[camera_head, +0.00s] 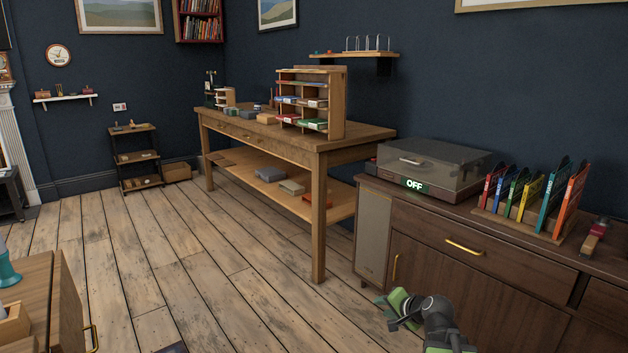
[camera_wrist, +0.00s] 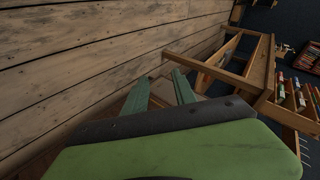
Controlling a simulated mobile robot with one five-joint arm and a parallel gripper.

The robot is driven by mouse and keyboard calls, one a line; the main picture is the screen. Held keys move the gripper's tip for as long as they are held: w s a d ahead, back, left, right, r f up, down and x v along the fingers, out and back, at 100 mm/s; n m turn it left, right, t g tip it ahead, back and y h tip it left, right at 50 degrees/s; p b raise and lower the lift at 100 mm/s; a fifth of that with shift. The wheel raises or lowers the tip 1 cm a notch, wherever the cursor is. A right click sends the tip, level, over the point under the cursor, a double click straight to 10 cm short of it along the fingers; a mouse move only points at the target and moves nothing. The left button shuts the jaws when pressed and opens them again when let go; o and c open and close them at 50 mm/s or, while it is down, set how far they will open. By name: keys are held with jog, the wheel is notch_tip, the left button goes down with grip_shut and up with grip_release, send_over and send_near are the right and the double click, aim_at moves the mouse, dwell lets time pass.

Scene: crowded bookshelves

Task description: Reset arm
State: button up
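My gripper (camera_head: 384,304) shows at the bottom of the head view, in front of the dark wooden cabinet (camera_head: 455,290). It is green and black at the end of my arm. In the wrist view my gripper (camera_wrist: 160,82) has two green fingers that stand apart with a gap between them. Nothing shows between the fingertips, so it is open and empty. It hangs in the air and points toward the wooden floor and the table.
A wooden workbench (camera_head: 320,158) with a lower shelf stands behind my gripper. A record player (camera_head: 430,168) reading OFF and a rack of colored records (camera_head: 525,200) sit on the cabinet. Another wooden cabinet (camera_head: 35,295) is at lower left. The floor (camera_head: 180,260) between is mostly clear.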

jog(key=s+a+f+n+g, duration=0.2)
jog(key=s+a+f+n, duration=0.1)
jog(key=a, duration=0.3)
jog(key=s+a+f+n+g, duration=0.2)
jog(key=s+a+n+g, duration=0.15)
jog(key=a, duration=0.35)
jog(key=s+d+f+n+g+h, duration=0.1)
jog(key=s+d+f+g+h, duration=0.15)
jog(key=s, duration=0.25)
jog(key=s+d+f+n+g+h, duration=0.1)
jog(key=s+d, duration=0.2)
jog(key=s, duration=0.1)
notch_tip(320, 180, up, 38)
jog(key=s+p, duration=0.1)
jog(key=p, duration=3.7)
jog(key=shift+d+g, duration=0.2)
jog(key=shift+g, duration=0.2)
jog(key=shift+n, duration=0.25)
